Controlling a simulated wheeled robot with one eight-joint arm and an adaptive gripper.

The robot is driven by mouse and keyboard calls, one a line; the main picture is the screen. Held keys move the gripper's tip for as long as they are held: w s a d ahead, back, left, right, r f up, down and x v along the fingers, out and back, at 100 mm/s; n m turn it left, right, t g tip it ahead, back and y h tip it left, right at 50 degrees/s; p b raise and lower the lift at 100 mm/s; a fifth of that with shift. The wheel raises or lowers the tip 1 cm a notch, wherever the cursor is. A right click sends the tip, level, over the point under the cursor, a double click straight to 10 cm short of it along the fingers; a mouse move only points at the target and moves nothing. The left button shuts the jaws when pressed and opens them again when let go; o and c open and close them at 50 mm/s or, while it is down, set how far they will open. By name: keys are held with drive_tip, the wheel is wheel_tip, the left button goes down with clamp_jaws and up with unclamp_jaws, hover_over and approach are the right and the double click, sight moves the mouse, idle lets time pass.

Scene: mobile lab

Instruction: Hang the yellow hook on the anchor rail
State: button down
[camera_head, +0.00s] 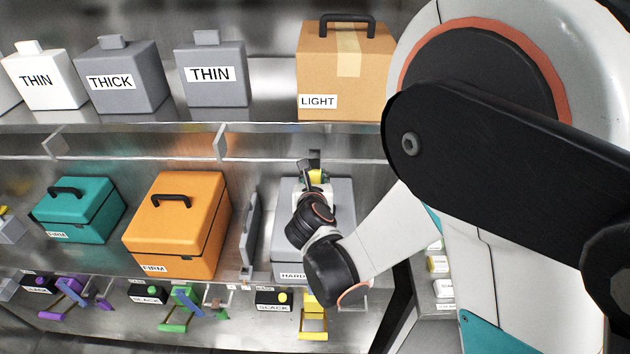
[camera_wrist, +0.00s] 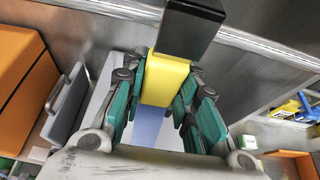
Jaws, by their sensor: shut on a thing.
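My gripper (camera_head: 316,182) is in front of the grey box labelled HARD on the middle shelf. It is shut on a yellow block-shaped part (camera_wrist: 166,80), taken as the yellow hook, which also shows as a small yellow patch in the head view (camera_head: 318,176). The teal finger pads press on both its sides. A dark block (camera_wrist: 190,35) stands at its far end; I cannot tell whether it belongs to the hook. A thin metal rail (camera_head: 120,158), likely the anchor rail, runs along the back wall and passes near the dark block. Contact with the rail cannot be told.
The grey HARD box (camera_head: 345,200) is behind my gripper. A grey upright plate (camera_head: 250,235) and an orange box (camera_head: 170,225) stand to its left. A teal box (camera_head: 75,210) is further left. Coloured stands, including a yellow one (camera_head: 313,325), line the lower edge.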

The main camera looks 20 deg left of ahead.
drive_tip(key=shift+f, duration=0.1)
idle(0.3)
drive_tip(key=c, duration=1.2)
unclamp_jaws()
